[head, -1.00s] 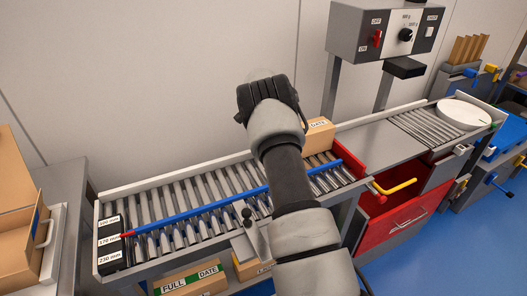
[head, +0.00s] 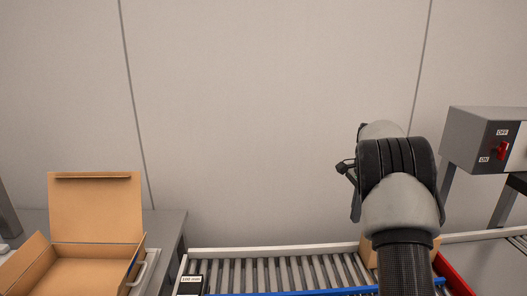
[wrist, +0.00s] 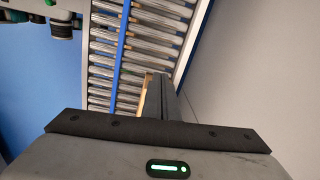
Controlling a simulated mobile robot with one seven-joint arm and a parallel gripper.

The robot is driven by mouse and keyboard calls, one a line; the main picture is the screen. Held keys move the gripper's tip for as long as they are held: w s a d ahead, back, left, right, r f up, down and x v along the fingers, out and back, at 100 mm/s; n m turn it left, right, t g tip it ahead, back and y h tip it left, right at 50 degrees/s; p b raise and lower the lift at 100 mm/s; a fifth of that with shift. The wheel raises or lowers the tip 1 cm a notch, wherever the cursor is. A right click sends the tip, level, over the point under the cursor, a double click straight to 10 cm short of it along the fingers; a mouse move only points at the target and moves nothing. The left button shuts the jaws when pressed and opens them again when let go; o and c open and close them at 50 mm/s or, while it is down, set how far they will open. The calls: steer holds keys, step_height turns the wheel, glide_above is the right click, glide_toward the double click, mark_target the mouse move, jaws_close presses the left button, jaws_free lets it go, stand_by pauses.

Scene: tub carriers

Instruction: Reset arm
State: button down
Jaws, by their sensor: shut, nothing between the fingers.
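My arm (head: 400,200) rises at the right of the head view, in front of the wall and above the roller conveyor (head: 300,272). My gripper (wrist: 163,97) shows in the wrist view with its fingers shut and nothing held. It is above the conveyor, clear of it. In the head view the arm hides most of the gripper.
An open cardboard box (head: 92,272) stands on a grey bench at the left. A carton (head: 369,252) sits on the conveyor, partly behind my arm. A blue guide rail (head: 300,292) runs along the rollers. A switch box (head: 480,140) stands at the right.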

steer(key=s+a+r+n+t+p, duration=0.1)
steer(key=s+a+r+n+p, duration=0.1)
steer(key=s+a+r+n, duration=0.45)
steer(key=s+a+r+n+t+p, duration=0.15)
steer(key=s+a+r, duration=0.25)
steer(key=s+r, duration=0.7)
steer(key=s+a+r+n+t+p, duration=0.1)
steer(key=s+a+n, duration=0.3)
steer(key=s, duration=0.5)
steer(key=s+a+r+n+t+p, duration=0.1)
steer(key=s+a+r+n+p, duration=0.2)
steer(key=s, duration=0.7)
steer(key=shift+s+a+r+n, duration=0.2)
steer(key=shift+a+r+n, duration=0.15)
steer(key=shift+n, duration=0.45)
steer(key=shift+t, duration=0.25)
